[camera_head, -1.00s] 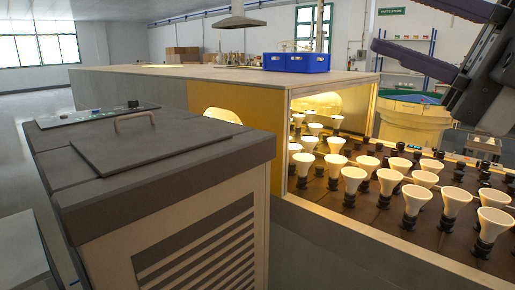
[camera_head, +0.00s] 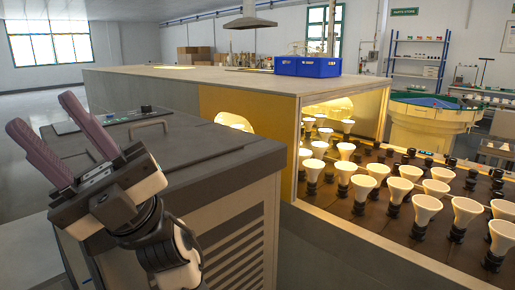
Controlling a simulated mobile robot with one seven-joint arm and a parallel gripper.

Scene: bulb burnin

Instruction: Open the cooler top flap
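The cooler (camera_head: 236,226) is the grey cabinet in the front left, with a slatted front. Its top flap (camera_head: 180,142) lies flat and shut on the dark top. A light bar handle (camera_head: 150,125) stands on the flap near its far side. My gripper (camera_head: 46,120) is at the left, in front of the cooler's left part. It points up and to the left, with two purple-grey fingers spread apart and nothing between them. It is apart from the handle and hides the left part of the cooler top and flap.
A long oven-like enclosure (camera_head: 240,105) stands behind and right of the cooler. Many white bulbs stand on a dark conveyor (camera_head: 380,205) at the right. A control panel (camera_head: 125,116) is at the cooler's back edge. Open floor lies left.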

